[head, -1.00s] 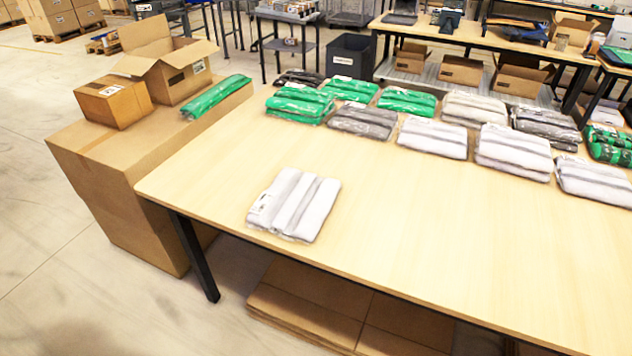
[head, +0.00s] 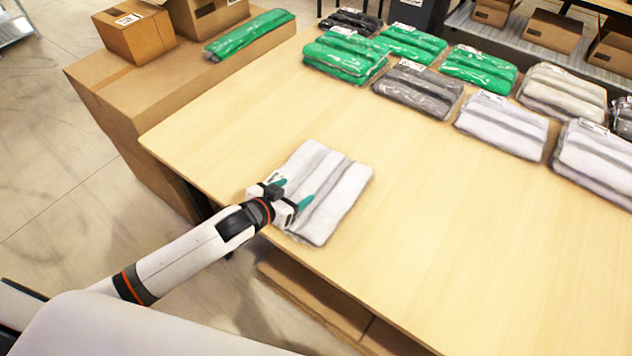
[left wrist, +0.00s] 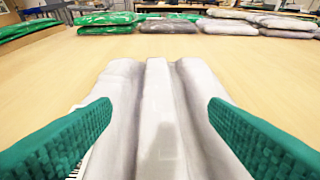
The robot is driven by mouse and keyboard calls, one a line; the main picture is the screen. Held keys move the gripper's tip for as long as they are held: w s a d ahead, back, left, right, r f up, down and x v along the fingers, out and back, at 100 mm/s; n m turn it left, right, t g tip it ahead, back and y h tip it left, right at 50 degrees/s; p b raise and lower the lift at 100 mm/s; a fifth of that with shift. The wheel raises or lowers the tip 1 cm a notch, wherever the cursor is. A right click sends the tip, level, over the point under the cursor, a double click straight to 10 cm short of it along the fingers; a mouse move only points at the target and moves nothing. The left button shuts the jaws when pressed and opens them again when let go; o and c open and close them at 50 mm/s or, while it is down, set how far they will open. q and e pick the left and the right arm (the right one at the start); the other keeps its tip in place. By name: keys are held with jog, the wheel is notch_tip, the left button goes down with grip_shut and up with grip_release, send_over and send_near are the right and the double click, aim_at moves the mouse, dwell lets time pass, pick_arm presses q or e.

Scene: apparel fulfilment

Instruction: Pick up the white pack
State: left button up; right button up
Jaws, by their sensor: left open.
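The white pack (head: 335,190) lies flat near the left front corner of the wooden table, folded in lengthwise ridges under clear wrap. It also fills the lower middle of the left wrist view (left wrist: 158,100). My left gripper (head: 293,192) is over the pack's near left part, its green fingers apart. In the left wrist view the left gripper's fingers (left wrist: 158,112) stand on either side of the pack's middle ridges, with nothing clamped. A label on the pack shows partly beside the left finger. Whether the fingertips touch the pack cannot be told. My right gripper is not in view.
Green packs (head: 345,55), a grey pack (head: 418,88) and other white packs (head: 502,124) lie in rows at the table's far side. A large carton (head: 120,105) beside the table carries a green pack (head: 250,35) and smaller boxes. The tabletop (head: 440,230) right of the pack is clear.

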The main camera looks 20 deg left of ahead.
aim_at(311, 184)
pick_arm(q)
jog(key=x, duration=0.8)
jog(key=shift+s+a+f, duration=0.1)
jog(key=shift+a+f, duration=0.1)
jog(key=shift+f, duration=0.2)
jog(key=shift+r, duration=0.1)
jog(key=c, duration=1.4)
